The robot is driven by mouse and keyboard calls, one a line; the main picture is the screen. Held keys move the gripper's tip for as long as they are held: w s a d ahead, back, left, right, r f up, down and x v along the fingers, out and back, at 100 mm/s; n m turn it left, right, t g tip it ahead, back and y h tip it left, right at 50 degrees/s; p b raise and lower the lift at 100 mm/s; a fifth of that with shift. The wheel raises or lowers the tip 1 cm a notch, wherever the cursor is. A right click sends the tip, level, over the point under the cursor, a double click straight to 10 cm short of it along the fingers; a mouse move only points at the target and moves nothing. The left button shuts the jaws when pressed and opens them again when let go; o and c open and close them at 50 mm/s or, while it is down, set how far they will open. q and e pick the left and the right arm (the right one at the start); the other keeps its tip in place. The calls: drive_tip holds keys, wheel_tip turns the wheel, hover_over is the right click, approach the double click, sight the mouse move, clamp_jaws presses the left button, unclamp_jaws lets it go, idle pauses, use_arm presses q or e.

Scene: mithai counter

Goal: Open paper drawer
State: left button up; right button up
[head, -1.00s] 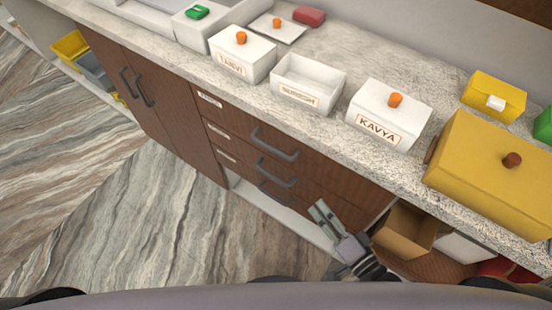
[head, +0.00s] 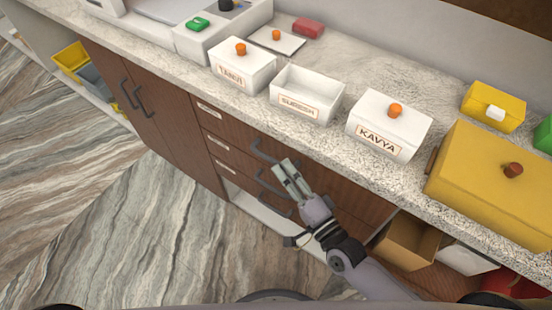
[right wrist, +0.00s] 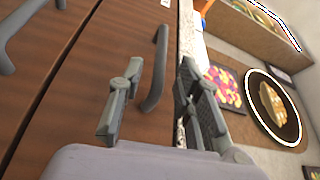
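Three brown wooden drawers sit under the counter, each with a small label too blurred to read: top (head: 240,132), middle (head: 235,158) and bottom (head: 238,180). All look shut. Their dark grey bar handles are the top handle (head: 262,150), middle handle (head: 268,184) and bottom handle (head: 275,211). My right gripper (head: 286,166) is open in front of the top handle and covers part of it. In the right wrist view, the handle nearest the counter edge (right wrist: 158,65) shows between the open fingers of the right gripper (right wrist: 160,75), with no clear contact. My left gripper is out of view.
White boxes, including the KAVYA box (head: 388,125), and a large yellow box (head: 490,180) stand on the speckled counter (head: 345,75). Right of the drawers is an open shelf with a cardboard box (head: 408,243). The marbled floor (head: 120,220) is clear at left.

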sight(276, 161)
drive_tip(key=shift+x, duration=2.3)
clamp_jaws()
